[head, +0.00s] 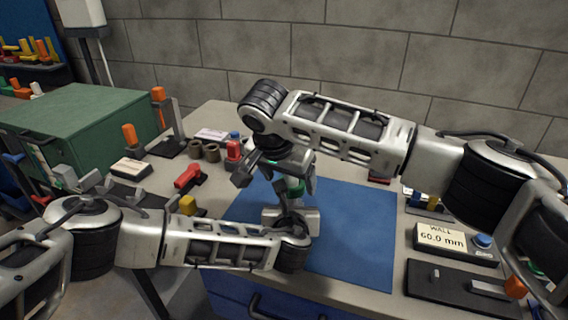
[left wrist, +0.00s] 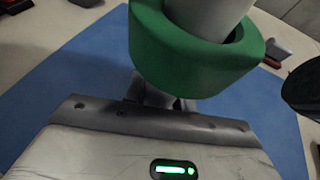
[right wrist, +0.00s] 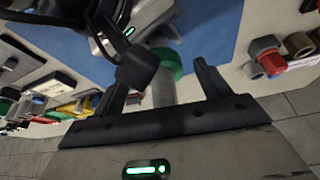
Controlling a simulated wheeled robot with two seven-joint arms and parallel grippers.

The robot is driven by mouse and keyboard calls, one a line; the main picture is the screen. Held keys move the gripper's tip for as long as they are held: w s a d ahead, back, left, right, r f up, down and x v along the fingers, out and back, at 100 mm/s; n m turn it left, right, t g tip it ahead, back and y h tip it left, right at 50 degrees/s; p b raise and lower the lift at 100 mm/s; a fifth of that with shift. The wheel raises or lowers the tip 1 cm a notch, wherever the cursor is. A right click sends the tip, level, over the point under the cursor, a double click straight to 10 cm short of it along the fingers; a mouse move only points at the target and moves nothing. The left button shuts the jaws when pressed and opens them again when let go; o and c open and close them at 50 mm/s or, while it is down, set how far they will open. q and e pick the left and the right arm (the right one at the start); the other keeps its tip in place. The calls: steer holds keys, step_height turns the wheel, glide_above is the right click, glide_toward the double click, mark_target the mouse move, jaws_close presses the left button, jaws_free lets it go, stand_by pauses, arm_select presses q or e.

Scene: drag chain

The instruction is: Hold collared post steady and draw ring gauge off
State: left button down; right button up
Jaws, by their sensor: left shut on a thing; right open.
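The green ring gauge (left wrist: 190,65) sits around the grey collared post (left wrist: 208,12) in the left wrist view. It also shows in the right wrist view (right wrist: 170,62) and as a small green patch in the head view (head: 294,187). My left gripper (head: 290,212) is low over the blue mat, shut on the post below the ring; the ring hides much of its fingers. My right gripper (right wrist: 165,88) is open above the ring, with the post's grey end (right wrist: 163,93) between its fingers and apparently not clamped. The collar cannot be made out.
The blue mat (head: 350,230) lies under both grippers. To the right stand a "WALL 60.0 mm" sign (head: 441,238) and a dark tray (head: 450,285). To the left are a red block (head: 187,178), brown cups (head: 204,151) and a green case (head: 80,125).

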steer(key=shift+w+d+f, duration=0.1)
steer(key=shift+w+f, duration=0.1)
steer(key=shift+f, duration=0.35)
steer(key=shift+r, duration=0.1)
steer(key=c, duration=1.2)
steer(key=shift+r, duration=6)
arm_select(q)
steer(key=c, duration=1.1)
jaws_free()
steer(key=shift+o, duration=0.2)
